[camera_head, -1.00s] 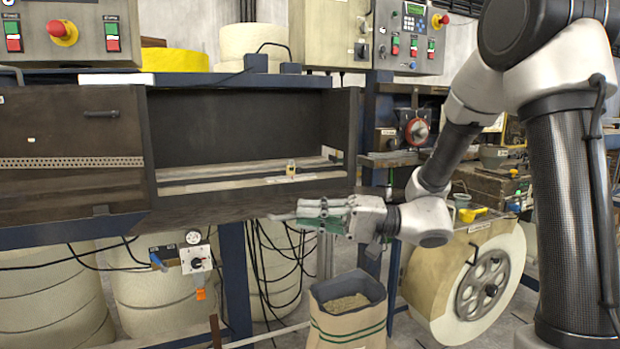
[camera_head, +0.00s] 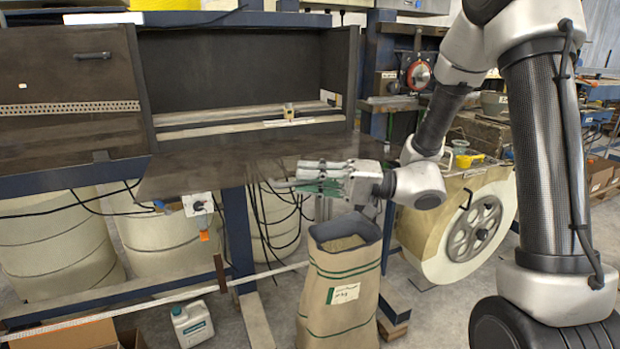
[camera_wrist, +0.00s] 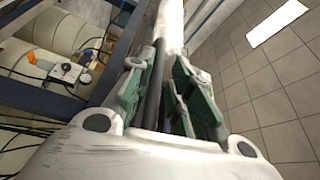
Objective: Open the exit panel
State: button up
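The exit panel (camera_head: 240,165) is a dark brown flap along the lower front edge of the dark cabinet. In the head view it is swung down and sticks out toward me, and the cabinet opening (camera_head: 235,75) above it is uncovered. My gripper (camera_head: 298,175), with grey and green fingers, is at the panel's right front part; contact cannot be told. In the wrist view my gripper's fingers (camera_wrist: 158,85) stand apart. A narrow dark strip shows between them, and I cannot tell what it is. No held thing is clearly visible.
A closed dark panel with a handle (camera_head: 92,55) is at left. A paper sack (camera_head: 340,290) stands below my gripper. A large white-rimmed reel (camera_head: 475,225) is to the right. A control box (camera_head: 197,205) and cables hang below the panel.

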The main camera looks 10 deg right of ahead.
jog(key=shift+d, duration=0.1)
jog(key=s+d+f, duration=0.1)
jog(key=d, duration=1)
jog(key=shift+s+d, duration=0.2)
jog(key=shift+d, duration=0.15)
jog(key=shift+f, duration=0.1)
